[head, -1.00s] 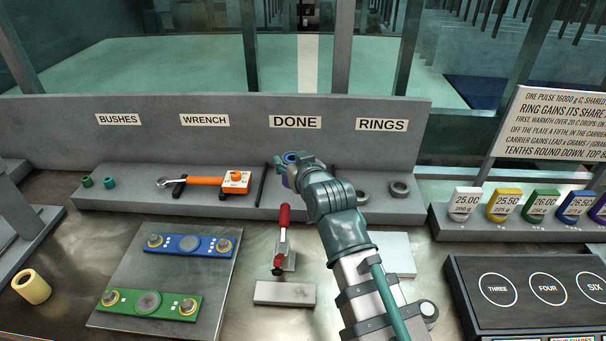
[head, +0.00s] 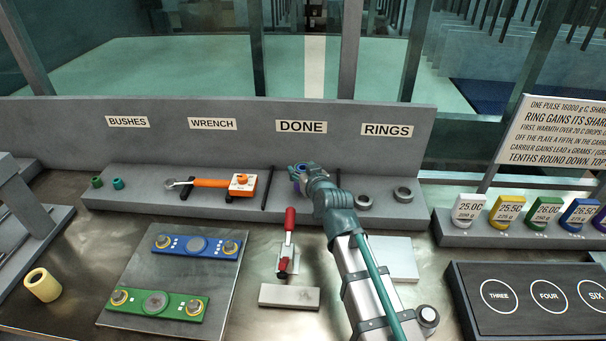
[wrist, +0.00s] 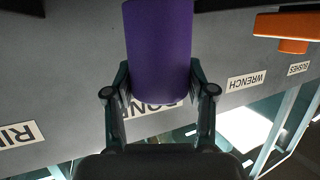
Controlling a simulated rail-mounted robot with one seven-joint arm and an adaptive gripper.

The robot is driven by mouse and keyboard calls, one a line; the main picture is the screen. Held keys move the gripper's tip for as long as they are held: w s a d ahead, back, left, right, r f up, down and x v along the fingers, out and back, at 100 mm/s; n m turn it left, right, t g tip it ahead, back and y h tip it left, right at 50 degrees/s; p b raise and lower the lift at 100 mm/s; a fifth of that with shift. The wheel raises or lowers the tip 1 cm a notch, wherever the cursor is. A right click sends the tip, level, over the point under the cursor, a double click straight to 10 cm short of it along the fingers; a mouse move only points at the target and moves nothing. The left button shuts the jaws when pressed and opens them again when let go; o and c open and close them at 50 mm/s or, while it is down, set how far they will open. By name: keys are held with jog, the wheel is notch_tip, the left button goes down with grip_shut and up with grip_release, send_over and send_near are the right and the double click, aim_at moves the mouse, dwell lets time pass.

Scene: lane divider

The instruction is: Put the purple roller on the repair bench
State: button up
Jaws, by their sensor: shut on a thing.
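The purple roller (wrist: 158,45) is a plain cylinder between the two fingers of my gripper (wrist: 158,88) in the wrist view. My gripper is shut on it. In the head view my gripper (head: 299,179) is over the back shelf, in front of the DONE label (head: 301,127). Only a sliver of the roller shows there, and the arm hides the rest. I cannot tell whether the roller touches the shelf. No surface in view carries a repair bench label.
An orange-handled wrench (head: 212,183) lies left of my gripper, past a thin black divider (head: 268,187). Grey rings (head: 403,194) sit to the right. A red-handled clamp (head: 289,235) stands in front. A plate (head: 225,290) holds blue and green carriers.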

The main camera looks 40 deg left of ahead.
jog(key=shift+f, duration=0.85)
jog(key=shift+f, duration=0.1)
jog(key=shift+f, duration=0.1)
jog(key=o, duration=1.3)
jog(key=shift+c, duration=0.2)
jog(key=shift+r, duration=0.2)
jog(key=b+v, duration=0.1)
jog(key=v, duration=1.1)
jog(key=shift+b, duration=0.4)
